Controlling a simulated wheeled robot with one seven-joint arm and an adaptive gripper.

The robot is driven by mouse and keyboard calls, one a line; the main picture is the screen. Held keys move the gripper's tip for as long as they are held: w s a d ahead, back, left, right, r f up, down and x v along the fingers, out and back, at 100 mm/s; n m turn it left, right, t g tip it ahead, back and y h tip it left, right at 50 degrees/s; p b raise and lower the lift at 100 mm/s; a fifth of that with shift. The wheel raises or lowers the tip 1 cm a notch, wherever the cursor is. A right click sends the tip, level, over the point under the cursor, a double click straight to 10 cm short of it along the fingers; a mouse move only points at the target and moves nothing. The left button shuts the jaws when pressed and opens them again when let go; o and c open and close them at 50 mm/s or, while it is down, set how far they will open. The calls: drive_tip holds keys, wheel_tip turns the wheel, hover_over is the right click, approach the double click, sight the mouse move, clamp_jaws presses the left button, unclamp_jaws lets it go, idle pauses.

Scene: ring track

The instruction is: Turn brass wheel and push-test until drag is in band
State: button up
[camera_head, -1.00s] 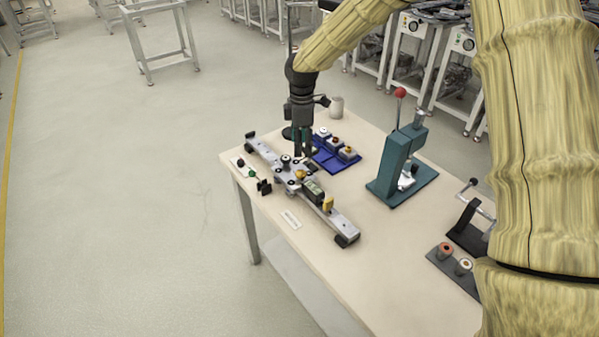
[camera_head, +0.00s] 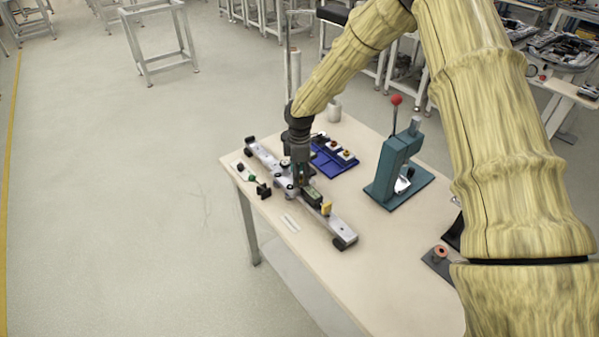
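A long grey track (camera_head: 340,226) with black end feet lies diagonally across the left part of the table. Near its middle sit silver round parts (camera_head: 284,183), a dark box with a greenish display face (camera_head: 311,195) and a yellow piece (camera_head: 326,208). My gripper (camera_head: 299,184) points down at the middle of the track, just left of the dark box. Its fingertips overlap the spot where a small brass-coloured part showed earlier. That part is now hidden, and I cannot tell whether the fingers touch it or how far apart they are.
A blue tray (camera_head: 336,170) with small blocks lies just behind the track. A teal press (camera_head: 390,173) with a red-knobbed lever stands to the right. Small dark and green parts (camera_head: 252,179) and a white label (camera_head: 290,222) lie at the front-left edge. A light cup (camera_head: 333,109) stands at the back.

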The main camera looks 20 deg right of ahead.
drive_tip(key=shift+f, duration=0.2)
drive_tip(key=c, duration=1)
drive_tip(key=shift+m, duration=0.5)
drive_tip(key=shift+m+b, duration=0.6)
drive_tip(key=shift+m, duration=1.9)
drive_tip(key=o, duration=1)
